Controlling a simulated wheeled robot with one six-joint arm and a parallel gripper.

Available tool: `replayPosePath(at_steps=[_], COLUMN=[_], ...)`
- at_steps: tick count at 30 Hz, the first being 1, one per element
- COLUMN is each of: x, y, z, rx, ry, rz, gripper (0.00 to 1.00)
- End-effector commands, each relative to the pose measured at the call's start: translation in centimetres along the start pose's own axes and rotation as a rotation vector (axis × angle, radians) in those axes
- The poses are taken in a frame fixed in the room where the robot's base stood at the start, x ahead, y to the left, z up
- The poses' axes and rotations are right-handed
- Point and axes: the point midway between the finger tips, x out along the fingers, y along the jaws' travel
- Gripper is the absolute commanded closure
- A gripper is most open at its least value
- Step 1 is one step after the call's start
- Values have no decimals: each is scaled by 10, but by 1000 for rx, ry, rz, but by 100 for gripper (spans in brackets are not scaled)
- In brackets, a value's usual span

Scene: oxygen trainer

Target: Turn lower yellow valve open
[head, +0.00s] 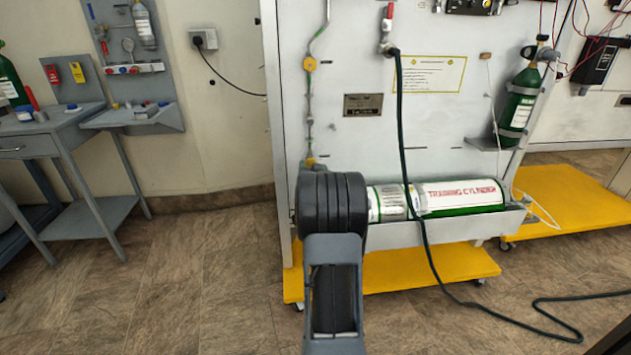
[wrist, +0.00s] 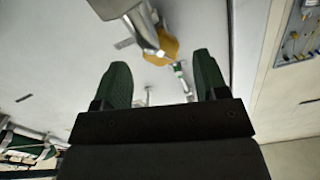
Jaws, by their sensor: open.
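A yellow round valve (head: 310,64) sits on the thin vertical pipe at the panel's left side in the head view. A lower yellow valve part (head: 310,161) shows just above my black arm joint, which hides what lies below it. In the wrist view a yellow valve (wrist: 168,44) shows beside a grey metal fitting that partly covers it. My gripper (wrist: 163,75) is open and empty, its two green-padded fingers apart. The yellow valve lies past the fingertips, roughly in line with the gap. In the head view my arm hides the gripper.
The training cylinder (head: 462,195) lies in a cradle low on the white panel, right of my arm. A dark hose (head: 402,130) hangs down the panel to the floor. A yellow base (head: 425,265) juts out below. Open floor (head: 180,270) lies left.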

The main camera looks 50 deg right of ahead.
Motion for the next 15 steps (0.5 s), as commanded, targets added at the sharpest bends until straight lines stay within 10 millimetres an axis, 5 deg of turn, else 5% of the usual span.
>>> replayPosePath(at_steps=[15], x=[-88], y=[0], z=[-1], rx=[0], ry=[-1], rz=[1], gripper=[33])
